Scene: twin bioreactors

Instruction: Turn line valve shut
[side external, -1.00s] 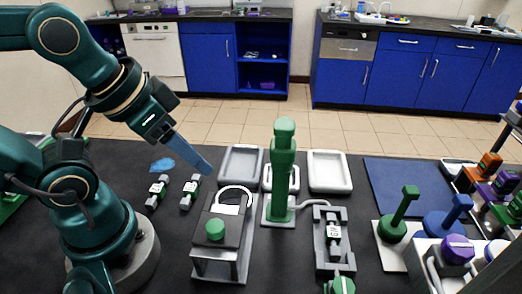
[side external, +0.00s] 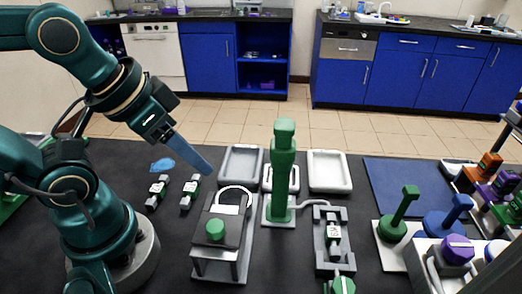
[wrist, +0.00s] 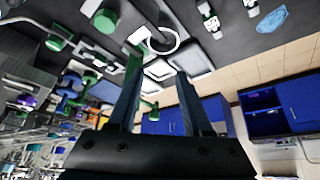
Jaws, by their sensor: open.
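My gripper (side external: 205,168) hangs in the air left of the tall green bioreactor (side external: 284,165), with its blue fingers pointing down to the right. In the wrist view my gripper (wrist: 157,62) has its two fingers apart with nothing held between them. Which part is the line valve is not certain. A green lever handle (side external: 404,207) stands tilted on a round green base, and a blue lever (side external: 455,212) stands beside it. A green knob (side external: 215,230) tops a grey box (side external: 227,216). Another green knob (side external: 342,285) is at the bottom edge. My gripper touches none of these.
A grey clamp-like fixture (side external: 334,240) with a tube stands right of the bioreactor. White trays (side external: 328,171) lie behind. Two small labelled pieces (side external: 157,191) and a blue cloth-like patch (side external: 163,165) lie at left. A purple-topped unit (side external: 457,248) crowds the right; a blue mat (side external: 401,180) is mostly bare.

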